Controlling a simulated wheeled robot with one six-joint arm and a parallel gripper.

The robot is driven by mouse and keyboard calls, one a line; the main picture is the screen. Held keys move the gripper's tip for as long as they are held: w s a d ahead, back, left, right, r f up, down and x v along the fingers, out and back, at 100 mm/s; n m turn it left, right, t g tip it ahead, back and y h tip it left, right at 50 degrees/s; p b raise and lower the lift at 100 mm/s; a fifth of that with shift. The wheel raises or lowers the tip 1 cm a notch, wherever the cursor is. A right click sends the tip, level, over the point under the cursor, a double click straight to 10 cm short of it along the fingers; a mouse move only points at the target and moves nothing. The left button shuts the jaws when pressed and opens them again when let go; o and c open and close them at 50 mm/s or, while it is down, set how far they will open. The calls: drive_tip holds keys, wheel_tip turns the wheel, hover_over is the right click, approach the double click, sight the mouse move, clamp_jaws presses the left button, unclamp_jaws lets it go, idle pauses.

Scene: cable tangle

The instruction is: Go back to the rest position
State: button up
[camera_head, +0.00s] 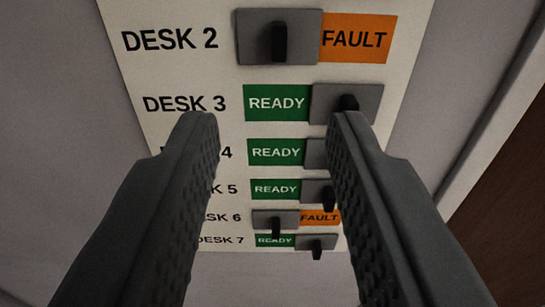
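My gripper (270,135) is open, its two dark ridged fingers well apart with nothing between them. It is in front of a white board (140,75) with rows labelled DESK 2 to DESK 7. Each row has a grey slider plate with a black knob. The DESK 2 slider (255,40) sits left and shows an orange FAULT label (362,39). The DESK 3 slider (330,95) sits right and shows a green READY label (277,103). The DESK 6 slider (262,218) sits left, showing FAULT (320,218). Rows 4, 5 and 7 show READY. My fingers hide parts of several rows.
The board is on a pale grey wall (60,120). A light vertical trim (500,105) and a dark brown surface (515,190) stand at the right. The wall left of the board looks clear.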

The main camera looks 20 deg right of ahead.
drive_tip(key=shift+s+a, duration=0.25)
drive_tip(key=shift+s, duration=0.4)
drive_tip(key=s+d+f+n+y, duration=0.1)
drive_tip(key=s+d+f, duration=0.3)
drive_tip(key=s+f, duration=0.6)
drive_tip(key=s+d+f+n+y, duration=0.1)
drive_tip(key=s+d+f, duration=0.4)
drive_tip(key=s+f, duration=0.6)
drive_tip(key=s+d+f+n+y, duration=0.1)
drive_tip(key=s+d+f+y, duration=0.2)
drive_tip(key=s+f, duration=0.7)
drive_tip(key=s+d, duration=0.1)
drive_tip(key=s, duration=0.5)
drive_tip(key=shift+s+d+f+n+y, duration=0.15)
drive_tip(key=shift+s+f+n+y, duration=0.1)
drive_tip(key=shift+s+n+y, duration=0.05)
